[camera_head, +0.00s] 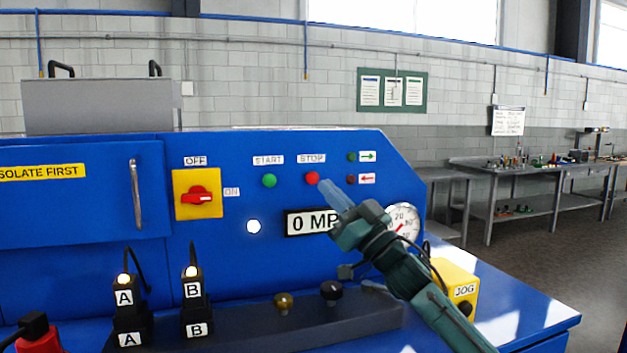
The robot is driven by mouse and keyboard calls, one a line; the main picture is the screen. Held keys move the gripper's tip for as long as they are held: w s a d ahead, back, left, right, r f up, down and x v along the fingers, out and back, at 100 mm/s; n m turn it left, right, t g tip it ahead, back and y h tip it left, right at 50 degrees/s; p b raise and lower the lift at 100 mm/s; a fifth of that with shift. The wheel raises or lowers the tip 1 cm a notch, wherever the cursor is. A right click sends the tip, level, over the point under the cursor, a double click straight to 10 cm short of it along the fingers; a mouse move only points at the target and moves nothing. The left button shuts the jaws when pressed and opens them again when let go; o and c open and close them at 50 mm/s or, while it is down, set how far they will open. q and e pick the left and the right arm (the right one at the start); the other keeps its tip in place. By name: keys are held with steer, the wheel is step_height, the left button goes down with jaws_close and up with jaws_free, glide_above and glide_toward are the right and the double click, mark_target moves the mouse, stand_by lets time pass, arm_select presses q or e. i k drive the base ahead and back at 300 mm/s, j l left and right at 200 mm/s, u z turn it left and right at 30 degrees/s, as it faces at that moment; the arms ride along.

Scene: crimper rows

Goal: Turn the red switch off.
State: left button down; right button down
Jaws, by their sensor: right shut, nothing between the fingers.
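The red switch (197,196) is a rotary handle on a yellow plate (184,211) on the blue panel. Its handle lies about level, in line with the ON label (232,192) to its right; the OFF label (195,161) is above the plate. My right gripper (328,188) is shut and empty, its pale fingertips pointing up and left. The tips appear just below and right of the red STOP button (312,178), well to the right of the switch; whether they touch the panel I cannot tell. My left gripper is not in view.
A green START button (269,181) sits between the switch and STOP. My right arm partly covers the pressure display (300,223) and gauge (404,216). Black connectors A (125,298) and B (194,291) stand below the switch. A yellow JOG box (456,283) is at right.

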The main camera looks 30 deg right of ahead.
mark_target(197, 195)
steer(key=k+l, duration=0.25)
steer(key=k, duration=0.25)
steer(key=k+l, duration=0.2)
steer(key=k, duration=0.25)
